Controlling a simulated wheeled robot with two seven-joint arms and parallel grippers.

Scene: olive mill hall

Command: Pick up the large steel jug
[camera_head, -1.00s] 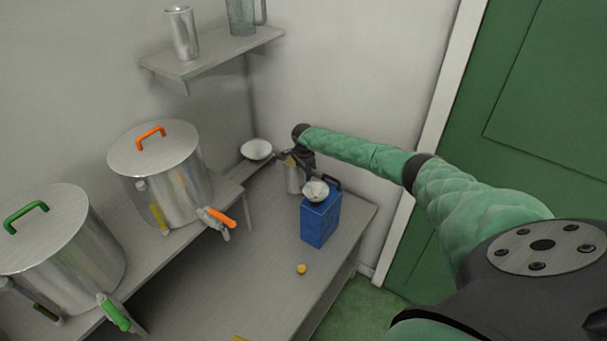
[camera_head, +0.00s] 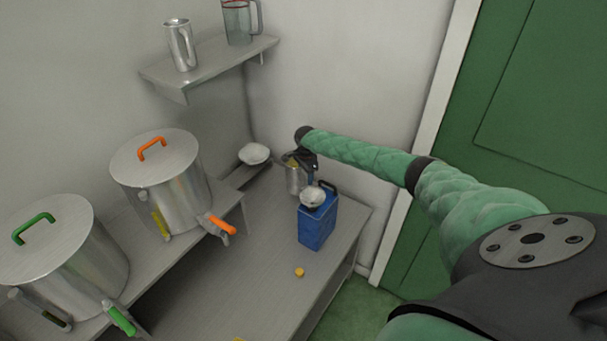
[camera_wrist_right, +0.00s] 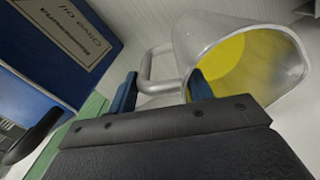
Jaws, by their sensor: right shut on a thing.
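A steel jug (camera_head: 295,181) with something yellow inside stands at the back corner of the lower table, behind a blue can. In the right wrist view the jug (camera_wrist_right: 272,92) shows its open mouth and yellow inside, with its loop handle reaching between my fingers. My right gripper (camera_head: 301,160) is shut on the jug's handle; in the wrist view the fingers (camera_wrist_right: 160,92) sit either side of it. I cannot tell whether the jug's base touches the table. Another steel jug (camera_head: 181,46) stands on the wall shelf. My left gripper is out of view.
The blue can (camera_head: 318,224), with a pale bowl-like funnel (camera_head: 312,196) on top, stands close in front of the jug. Another pale bowl (camera_head: 254,153) is to the left. Two steel drums (camera_head: 165,185) (camera_head: 68,255) with taps line the raised bench. A clear pitcher (camera_head: 238,25) is on the shelf (camera_head: 215,62).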

